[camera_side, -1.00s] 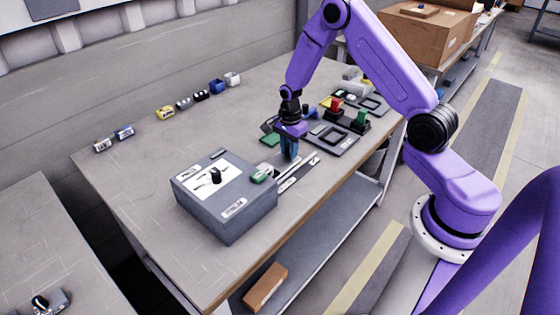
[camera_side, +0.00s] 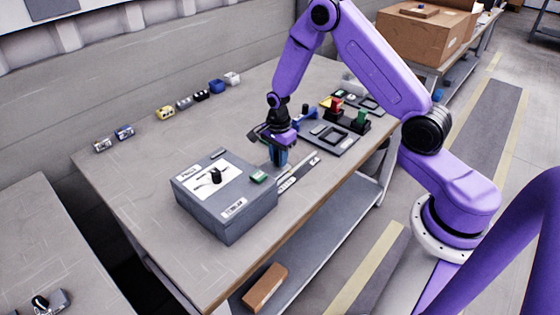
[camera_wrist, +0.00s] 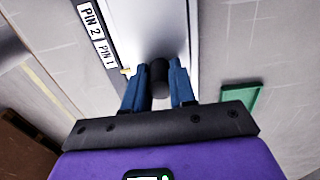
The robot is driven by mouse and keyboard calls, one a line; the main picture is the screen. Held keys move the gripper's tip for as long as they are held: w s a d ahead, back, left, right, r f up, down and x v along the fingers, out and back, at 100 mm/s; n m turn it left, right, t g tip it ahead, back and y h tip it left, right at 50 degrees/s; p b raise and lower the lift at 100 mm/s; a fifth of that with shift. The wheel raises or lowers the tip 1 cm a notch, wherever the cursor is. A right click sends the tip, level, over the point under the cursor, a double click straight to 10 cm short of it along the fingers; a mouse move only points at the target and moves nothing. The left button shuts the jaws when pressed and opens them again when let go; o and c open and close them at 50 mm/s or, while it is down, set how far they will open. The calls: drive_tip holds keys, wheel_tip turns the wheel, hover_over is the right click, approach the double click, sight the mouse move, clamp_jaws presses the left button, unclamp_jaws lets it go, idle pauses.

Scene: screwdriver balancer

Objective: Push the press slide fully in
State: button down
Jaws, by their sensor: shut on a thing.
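The grey press box (camera_side: 228,215) stands on the workbench, with a white panel, a black knob and a small green piece on top. A slide rail (camera_side: 304,172) runs out from its right side, and the wrist view shows its PIN 1 and PIN 2 labels. My gripper (camera_side: 278,158) is over the rail, close beside the box. In the wrist view its blue fingers (camera_wrist: 160,88) are on both sides of the slide's black handle (camera_wrist: 159,76) and shut on it. The handle is hidden behind the fingers in the side view.
Dark trays (camera_side: 332,137) with red and green pieces stand to the right. Several small coloured blocks (camera_side: 166,112) line the bench's back edge.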

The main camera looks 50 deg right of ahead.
sight(264, 167)
drive_tip(key=shift+a, duration=3.3)
drive_tip(key=c, duration=0.8)
unclamp_jaws()
drive_tip(key=shift+c, duration=0.2)
drive_tip(key=shift+r, duration=3.5)
